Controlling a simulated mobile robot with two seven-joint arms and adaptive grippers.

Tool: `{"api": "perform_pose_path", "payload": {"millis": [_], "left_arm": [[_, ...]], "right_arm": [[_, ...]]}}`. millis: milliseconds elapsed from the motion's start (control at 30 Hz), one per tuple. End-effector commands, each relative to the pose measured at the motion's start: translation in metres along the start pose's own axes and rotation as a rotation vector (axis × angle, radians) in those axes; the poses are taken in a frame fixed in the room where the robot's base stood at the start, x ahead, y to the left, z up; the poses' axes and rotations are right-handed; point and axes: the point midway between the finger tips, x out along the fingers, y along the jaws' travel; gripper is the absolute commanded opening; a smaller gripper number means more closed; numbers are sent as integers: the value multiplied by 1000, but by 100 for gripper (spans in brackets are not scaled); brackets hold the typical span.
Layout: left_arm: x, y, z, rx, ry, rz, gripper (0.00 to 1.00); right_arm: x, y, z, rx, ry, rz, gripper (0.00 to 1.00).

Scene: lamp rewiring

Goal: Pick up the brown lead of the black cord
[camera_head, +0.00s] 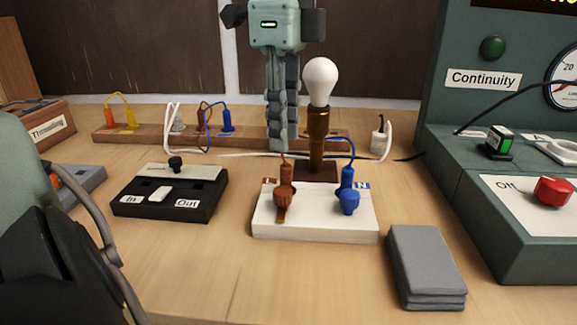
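A brown lead (286,175) stands at the brown terminal on the left of a white block (315,225); a blue lead (347,178) stands at the blue one. Another brown lead (202,118) is on the wooden rail beside a blue one. A short piece of black cord (409,158) shows right of the lamp; I cannot tell which brown lead belongs to it. My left gripper (284,148) points down, its tips near the upper end of the block's brown lead. Its fingers overlap in this view, so opening and contact are unclear. My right gripper is not in view.
A lamp with a white bulb (320,80) stands close right of the gripper. A black switch box (205,190) is left of the block, a grey slab (425,265) right. The green continuity tester (520,230) fills the right side. The table's front middle is clear.

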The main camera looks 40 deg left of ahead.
Motion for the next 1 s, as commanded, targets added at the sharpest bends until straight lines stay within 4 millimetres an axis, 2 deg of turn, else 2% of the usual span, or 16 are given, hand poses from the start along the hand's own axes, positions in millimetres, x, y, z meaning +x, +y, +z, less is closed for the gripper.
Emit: {"api": "perform_pose_path", "payload": {"millis": [400,600,900,1000], "left_arm": [[45,-1,0,3,2,6,25],[72,-2,0,0,0,3,25],[78,-2,0,0,0,0,25],[78,-2,0,0,0,0,13]], "right_arm": [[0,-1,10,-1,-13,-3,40],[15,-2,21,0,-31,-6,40],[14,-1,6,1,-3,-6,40],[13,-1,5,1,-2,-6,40]]}}
